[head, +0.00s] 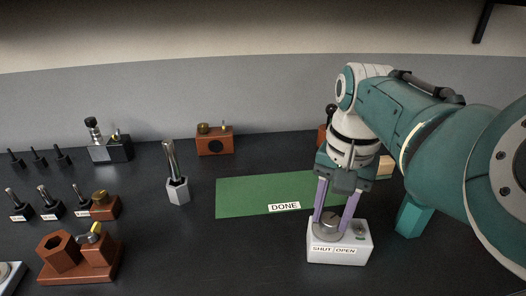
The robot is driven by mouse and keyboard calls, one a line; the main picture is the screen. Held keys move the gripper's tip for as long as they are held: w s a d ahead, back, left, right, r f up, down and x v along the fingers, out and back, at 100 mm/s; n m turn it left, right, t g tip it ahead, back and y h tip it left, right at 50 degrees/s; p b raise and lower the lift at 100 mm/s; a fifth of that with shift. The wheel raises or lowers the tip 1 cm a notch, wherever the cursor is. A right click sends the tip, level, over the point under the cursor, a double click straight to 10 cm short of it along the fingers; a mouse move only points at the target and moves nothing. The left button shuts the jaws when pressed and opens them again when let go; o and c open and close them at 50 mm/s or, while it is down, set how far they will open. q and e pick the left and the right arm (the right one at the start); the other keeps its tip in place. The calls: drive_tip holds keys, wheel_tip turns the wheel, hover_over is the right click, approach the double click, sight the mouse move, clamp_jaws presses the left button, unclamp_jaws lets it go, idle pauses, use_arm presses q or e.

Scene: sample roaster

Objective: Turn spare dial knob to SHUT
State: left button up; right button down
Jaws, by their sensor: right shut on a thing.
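The spare dial is a white box (352,246) with labels SHUT and OPEN on its front face, standing in front of the green mat. Its round metal knob (328,227) sits on the top, above the SHUT label. My right gripper (331,222) points down with its two purple fingers on either side of the knob, shut on it. The knob's pointer direction is hidden by the fingers. A small dark greenish part shows at the right of the box's top. My left gripper is not in view.
A green mat (245,194) marked DONE lies behind the box. A grey hexagonal holder with a metal tool (177,189) stands left of it.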

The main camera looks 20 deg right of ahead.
drive_tip(key=shift+r+n+p, duration=0.15)
drive_tip(key=shift+n+p, duration=0.35)
drive_tip(key=shift+n, duration=0.5)
drive_tip(key=n+p, duration=0.1)
drive_tip(key=n, duration=0.1)
drive_tip(key=shift+n, duration=0.3)
drive_tip(key=n, duration=0.4)
drive_tip(key=shift+w+n+p, duration=0.1)
drive_tip(key=shift+n+p, duration=0.2)
drive_tip(key=shift+p, duration=0.1)
drive_tip(key=n, duration=0.9)
drive_tip(key=shift+n, duration=0.3)
drive_tip(key=shift+n+g, duration=0.3)
drive_tip(key=shift+n, duration=0.8)
